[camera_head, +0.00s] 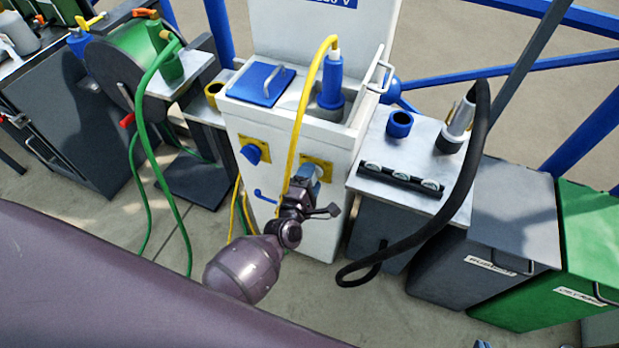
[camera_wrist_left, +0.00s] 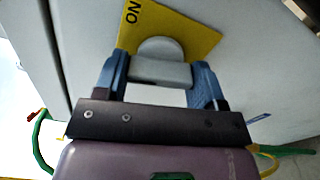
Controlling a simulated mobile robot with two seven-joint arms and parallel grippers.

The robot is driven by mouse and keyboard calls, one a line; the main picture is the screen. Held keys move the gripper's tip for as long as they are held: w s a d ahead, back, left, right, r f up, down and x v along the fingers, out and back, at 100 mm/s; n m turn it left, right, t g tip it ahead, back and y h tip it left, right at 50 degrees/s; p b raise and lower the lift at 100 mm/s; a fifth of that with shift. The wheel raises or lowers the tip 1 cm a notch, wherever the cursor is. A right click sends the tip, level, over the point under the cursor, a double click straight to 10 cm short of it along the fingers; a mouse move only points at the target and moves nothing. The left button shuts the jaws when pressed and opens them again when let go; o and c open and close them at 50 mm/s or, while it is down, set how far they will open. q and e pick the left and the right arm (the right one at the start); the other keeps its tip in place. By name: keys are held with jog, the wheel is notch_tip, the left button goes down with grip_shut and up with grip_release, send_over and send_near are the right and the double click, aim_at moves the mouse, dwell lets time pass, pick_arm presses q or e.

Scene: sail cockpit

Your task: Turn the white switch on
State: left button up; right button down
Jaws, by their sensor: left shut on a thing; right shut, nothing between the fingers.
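The white switch (camera_wrist_left: 160,48) is a round knob with a pale grip bar. It sits on a yellow plate (camera_wrist_left: 203,36) marked ON, on the front of a white cabinet (camera_head: 285,128). My left gripper (camera_wrist_left: 160,74) has its two blue fingers on either side of the grip bar and is shut on it. In the head view my left gripper (camera_head: 306,178) is at the right yellow plate (camera_head: 322,163) and hides most of the switch. I cannot tell the switch's exact angle. My right gripper is not in view.
A blue knob (camera_head: 251,154) sits on another yellow plate to the left. A yellow cable (camera_head: 299,118) hangs down the cabinet front, close to my left gripper. A black cable (camera_head: 466,190) loops at the right. A green reel (camera_head: 132,55) stands at the left.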

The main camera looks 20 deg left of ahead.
pick_arm(q)
jog(key=m, duration=0.2)
jog(key=shift+r+m+p, duration=0.1)
jog(key=shift+m+p, duration=0.2)
jog(key=shift+m, duration=0.1)
jog(key=m, duration=0.3)
jog(key=shift+m+p, duration=0.3)
jog(key=shift+p, duration=0.05)
jog(key=m, duration=0.2)
jog(key=shift+m, duration=0.3)
jog(key=shift+m+p, duration=0.4)
jog(key=shift+m, duration=0.8)
jog(key=o, duration=0.9)
